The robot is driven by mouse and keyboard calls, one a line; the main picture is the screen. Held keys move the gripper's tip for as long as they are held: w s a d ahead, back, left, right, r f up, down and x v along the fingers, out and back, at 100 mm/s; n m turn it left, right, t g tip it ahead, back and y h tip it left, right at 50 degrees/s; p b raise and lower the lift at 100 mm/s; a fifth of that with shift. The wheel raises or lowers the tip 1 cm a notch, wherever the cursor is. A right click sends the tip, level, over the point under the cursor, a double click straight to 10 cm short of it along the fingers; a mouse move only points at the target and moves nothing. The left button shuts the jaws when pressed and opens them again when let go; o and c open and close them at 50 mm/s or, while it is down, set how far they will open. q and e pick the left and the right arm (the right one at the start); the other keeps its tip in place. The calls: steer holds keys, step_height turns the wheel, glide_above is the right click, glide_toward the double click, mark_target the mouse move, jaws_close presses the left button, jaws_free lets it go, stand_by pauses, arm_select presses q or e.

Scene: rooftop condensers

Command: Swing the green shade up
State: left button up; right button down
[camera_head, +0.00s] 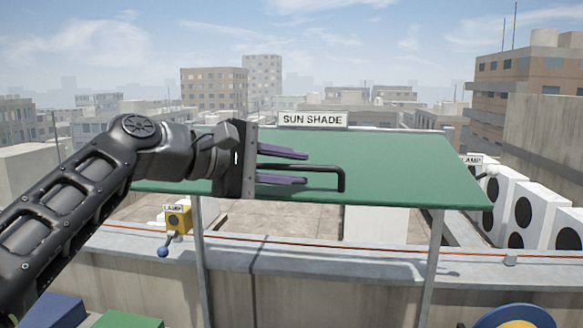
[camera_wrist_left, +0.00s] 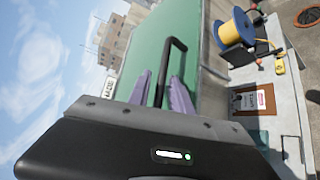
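The green shade (camera_head: 410,170) is a flat panel on two grey posts, under a "SUN SHADE" sign (camera_head: 312,120). It also shows in the left wrist view (camera_wrist_left: 140,48). A black bar handle (camera_head: 342,180) sticks out from the shade; the bar also shows in the left wrist view (camera_wrist_left: 170,55). My left gripper (camera_head: 306,168) is at the handle, its purple fingers apart, one on each side of the bar. I see a gap between bar and fingers in both views. My right gripper is not in view.
A yellow lamp box (camera_head: 178,219) with a blue-knobbed lever sits below the shade at left. White condensers (camera_head: 540,210) stand at right. In the left wrist view, a yellow spool (camera_wrist_left: 236,26) and a clipboard (camera_wrist_left: 255,98) lie on a grey surface.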

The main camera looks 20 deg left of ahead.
arm_select(q)
steer(key=shift+o, duration=0.4)
steer(key=shift+s, duration=0.1)
steer(key=shift+s+a+r, duration=0.1)
steer(key=shift+s+a, duration=0.2)
steer(key=shift+s, duration=0.15)
steer(key=b+v, duration=0.2)
steer(key=v, duration=0.4)
steer(key=shift+s+a, duration=0.15)
steer(key=shift+s, duration=0.15)
steer(key=shift+r, duration=0.15)
